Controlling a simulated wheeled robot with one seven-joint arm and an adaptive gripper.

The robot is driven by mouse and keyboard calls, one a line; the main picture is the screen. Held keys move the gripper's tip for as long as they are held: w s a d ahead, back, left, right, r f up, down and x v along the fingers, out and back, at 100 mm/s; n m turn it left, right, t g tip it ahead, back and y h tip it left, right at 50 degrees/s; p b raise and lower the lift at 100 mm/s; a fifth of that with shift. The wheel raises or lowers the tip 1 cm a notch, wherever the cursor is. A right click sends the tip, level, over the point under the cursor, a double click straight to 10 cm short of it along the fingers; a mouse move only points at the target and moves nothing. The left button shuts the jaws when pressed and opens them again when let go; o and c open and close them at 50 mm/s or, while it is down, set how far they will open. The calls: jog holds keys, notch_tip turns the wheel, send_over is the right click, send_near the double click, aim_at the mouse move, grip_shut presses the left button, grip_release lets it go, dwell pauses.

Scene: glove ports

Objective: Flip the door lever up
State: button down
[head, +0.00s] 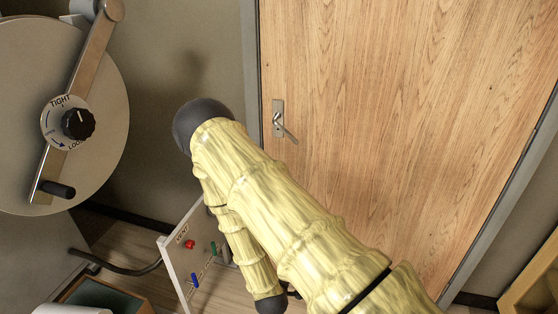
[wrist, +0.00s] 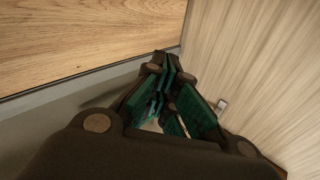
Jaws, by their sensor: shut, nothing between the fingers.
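The door lever (head: 286,130) is a silver handle on an upright plate near the left edge of the wooden door (head: 400,100). Its handle slants down to the right. My arm reaches across the head view below and left of the lever, apart from it in the picture. My gripper (wrist: 165,62) shows in the wrist view with its dark fingers and green pads closed together at the tips, holding nothing. The gripper is mostly hidden behind my arm in the head view. The lever cannot be made out for certain in the wrist view.
A large round hatch (head: 98,150) with a dial and a crank handle is at the left. A white panel (head: 185,262) with coloured knobs stands low behind my arm. A grey door frame (head: 251,70) borders the door. A wooden box (head: 535,280) sits at lower right.

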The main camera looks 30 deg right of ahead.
jog(key=w+d+r+n+t+h, duration=0.2)
jog(key=w+d+r+h, duration=0.1)
jog(key=w+r, duration=0.5)
jog(key=w+d+r+n+t+h, duration=0.25)
jog(key=w+r, duration=0.35)
jog(key=w, duration=0.3)
jog(key=w+r+g+h, duration=0.1)
jog(key=w+r+h, duration=0.1)
jog(key=r, duration=0.3)
jog(key=w+r+n+g+h+b, duration=0.1)
jog(key=w+r+h, duration=0.2)
jog(key=r, duration=0.3)
jog(key=w+r+g+h+b, duration=0.1)
jog(key=w+r+h, duration=0.1)
jog(key=r, duration=0.3)
jog(key=shift+w+a+r+h, duration=0.25)
jog(key=shift+r+h, duration=0.05)
jog(key=shift+h, duration=0.55)
jog(key=shift+g, duration=0.25)
jog(key=s+r+p+x, duration=0.1)
jog(key=s+p+x, duration=0.1)
jog(key=x, duration=1)
jog(key=shift+d+r+p, duration=0.5)
